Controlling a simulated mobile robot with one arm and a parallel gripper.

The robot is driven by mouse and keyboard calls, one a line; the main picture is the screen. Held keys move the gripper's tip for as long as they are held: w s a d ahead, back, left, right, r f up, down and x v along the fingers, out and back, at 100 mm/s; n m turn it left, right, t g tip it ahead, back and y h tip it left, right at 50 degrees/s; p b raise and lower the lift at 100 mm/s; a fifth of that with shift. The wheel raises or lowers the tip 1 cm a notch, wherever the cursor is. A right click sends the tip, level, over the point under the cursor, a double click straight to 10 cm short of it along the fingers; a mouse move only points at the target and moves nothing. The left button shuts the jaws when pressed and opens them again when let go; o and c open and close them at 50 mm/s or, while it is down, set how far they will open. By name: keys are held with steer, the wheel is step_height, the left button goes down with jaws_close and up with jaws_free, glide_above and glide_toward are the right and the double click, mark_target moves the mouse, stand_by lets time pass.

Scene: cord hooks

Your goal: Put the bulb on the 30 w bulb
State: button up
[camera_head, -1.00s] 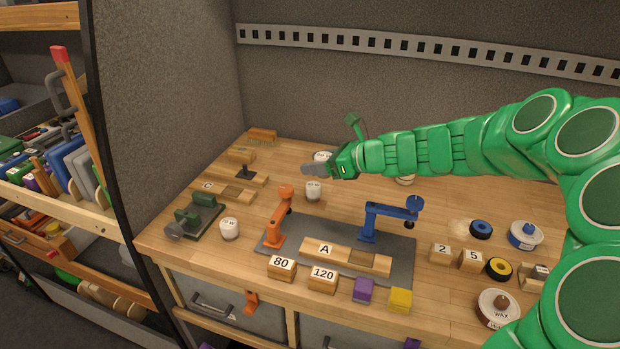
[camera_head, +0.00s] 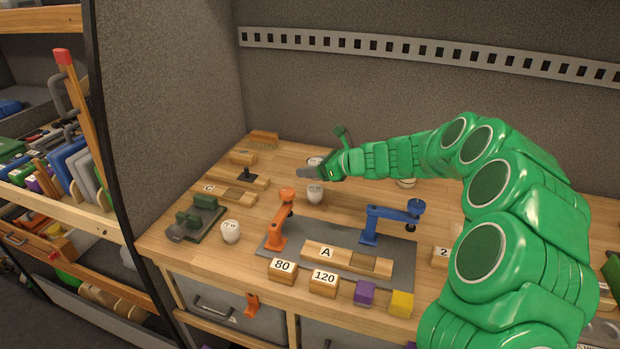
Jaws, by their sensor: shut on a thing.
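My gripper (camera_head: 308,172) is above the back middle of the bench, its grey fingers pointing left. It is shut on a white bulb (camera_head: 314,161), which shows just behind the fingers and is partly hidden by them. Another white bulb (camera_head: 315,195) with a small label stands upright on the wood just below and in front of the fingers, apparently apart from them. A third white bulb (camera_head: 231,232) stands at the front left, its top label too small to read surely. Which one is marked 30 W I cannot tell for certain.
An orange clamp arm (camera_head: 280,228) and a blue clamp arm (camera_head: 372,226) stand on the grey mat (camera_head: 340,234). A dark green tool (camera_head: 196,220) lies at the left. Another pale round thing (camera_head: 406,183) is partly hidden behind my arm. Blocks line the front edge.

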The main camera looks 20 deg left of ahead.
mark_target(311, 186)
steer(key=shift+w+a+f, duration=0.35)
steer(key=shift+w+f, duration=0.3)
steer(key=shift+f, duration=1.7)
steer(key=shift+f, duration=0.15)
steer(key=o, duration=1.1)
steer(key=shift+d+r, duration=0.2)
steer(key=v, duration=1.1)
steer(key=shift+d+r, duration=0.2)
steer(key=shift+d, duration=0.05)
